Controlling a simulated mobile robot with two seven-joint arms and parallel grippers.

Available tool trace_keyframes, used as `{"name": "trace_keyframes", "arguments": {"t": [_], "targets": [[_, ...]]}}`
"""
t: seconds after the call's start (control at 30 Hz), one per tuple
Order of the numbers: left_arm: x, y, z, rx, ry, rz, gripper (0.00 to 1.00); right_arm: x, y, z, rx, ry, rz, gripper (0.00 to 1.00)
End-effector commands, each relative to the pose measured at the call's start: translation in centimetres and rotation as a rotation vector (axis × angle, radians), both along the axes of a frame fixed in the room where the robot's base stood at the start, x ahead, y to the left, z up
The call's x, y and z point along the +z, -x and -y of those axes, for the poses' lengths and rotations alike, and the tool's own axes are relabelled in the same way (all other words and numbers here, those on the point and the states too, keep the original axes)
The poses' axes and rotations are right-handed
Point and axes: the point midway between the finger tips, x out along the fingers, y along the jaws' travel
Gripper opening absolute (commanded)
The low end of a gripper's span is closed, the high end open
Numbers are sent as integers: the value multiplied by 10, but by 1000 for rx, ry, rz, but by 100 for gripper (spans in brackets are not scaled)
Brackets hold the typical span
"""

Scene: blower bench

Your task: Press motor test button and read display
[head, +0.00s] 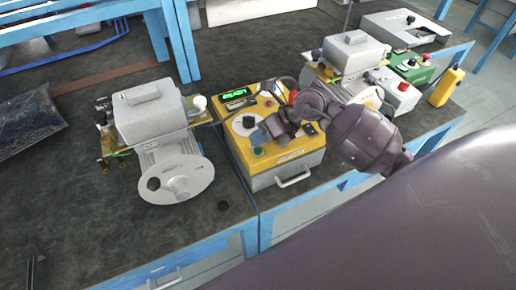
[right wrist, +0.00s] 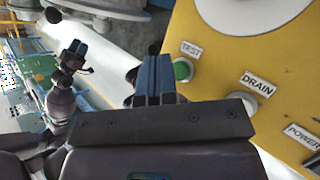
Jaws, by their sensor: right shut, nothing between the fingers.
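The yellow-topped tester box (head: 290,160) stands on the bench in the head view. Its small display (head: 236,93) shows lit green characters, too small to read surely. The green button (head: 258,152) is on its panel; in the right wrist view the green button (right wrist: 182,70) sits below the label TEST. My right gripper (head: 262,136) is shut and empty over the panel. In the right wrist view its blue fingertips (right wrist: 155,57) are just left of the button; contact cannot be told. My left gripper (right wrist: 76,48) shows small in the right wrist view, its opening unclear.
A grey blower unit (head: 165,140) stands left of the box, and another blower (head: 350,55) is behind it to the right. A white box with a red button (head: 395,90) and a green box (head: 412,68) stand farther right.

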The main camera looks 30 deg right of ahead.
Motion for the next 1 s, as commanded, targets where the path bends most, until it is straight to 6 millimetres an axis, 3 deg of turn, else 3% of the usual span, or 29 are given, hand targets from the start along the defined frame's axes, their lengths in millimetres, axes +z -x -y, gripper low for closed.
{"name": "trace_keyframes", "arguments": {"t": [1.0], "targets": [[-5,3,0,2,0,-8,43,-8,0,0,0,0,0,0]]}}
